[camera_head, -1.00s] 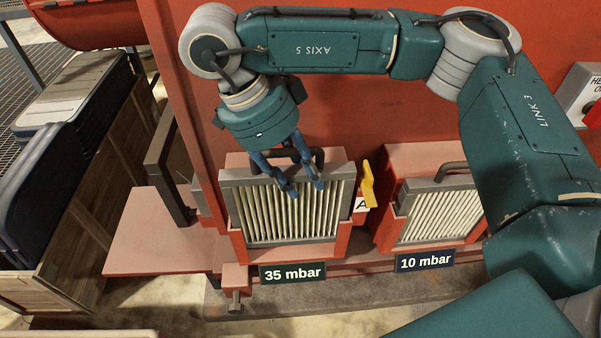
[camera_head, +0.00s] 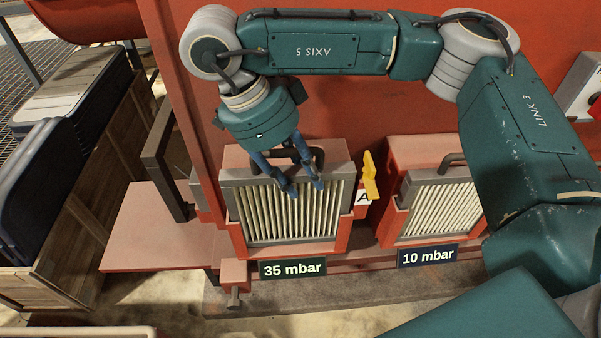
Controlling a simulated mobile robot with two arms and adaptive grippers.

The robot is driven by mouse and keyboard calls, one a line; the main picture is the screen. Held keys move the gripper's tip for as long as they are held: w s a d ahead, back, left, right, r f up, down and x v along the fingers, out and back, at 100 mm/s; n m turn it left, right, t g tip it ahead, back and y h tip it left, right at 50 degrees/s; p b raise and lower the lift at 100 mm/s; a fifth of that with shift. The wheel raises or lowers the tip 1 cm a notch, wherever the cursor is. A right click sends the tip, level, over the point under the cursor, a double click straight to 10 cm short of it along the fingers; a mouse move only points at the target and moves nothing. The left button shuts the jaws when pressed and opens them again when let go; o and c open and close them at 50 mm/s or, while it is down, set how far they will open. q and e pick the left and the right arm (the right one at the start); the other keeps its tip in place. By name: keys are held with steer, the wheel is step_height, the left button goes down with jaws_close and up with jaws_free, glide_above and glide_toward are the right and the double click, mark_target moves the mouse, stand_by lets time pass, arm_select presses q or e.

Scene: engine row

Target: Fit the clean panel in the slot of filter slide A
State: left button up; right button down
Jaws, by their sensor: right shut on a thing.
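A pale pleated filter panel in a grey frame (camera_head: 292,212) sits upright in the red housing of filter slide A (camera_head: 343,237), above the "35 mbar" label. A white tag marked A (camera_head: 362,197) is at its right side. My right gripper (camera_head: 305,188) reaches down from above at the panel's top edge. It is shut on the panel, with its fingers over the front of the top frame bar. A dark handle shows behind the fingers. How deep the panel is seated cannot be told. My left gripper is not in view.
A second slide (camera_head: 440,208) with a pale panel stands to the right above the "10 mbar" label (camera_head: 428,256). A yellow lever (camera_head: 369,177) is between the slides. A red shelf (camera_head: 158,232) and a wooden crate with dark panels (camera_head: 85,235) lie left.

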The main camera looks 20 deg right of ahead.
steer(key=shift+f, duration=0.25)
steer(key=c, duration=1.2)
jaws_free()
steer(key=v, duration=1.2)
steer(key=shift+a, duration=0.1)
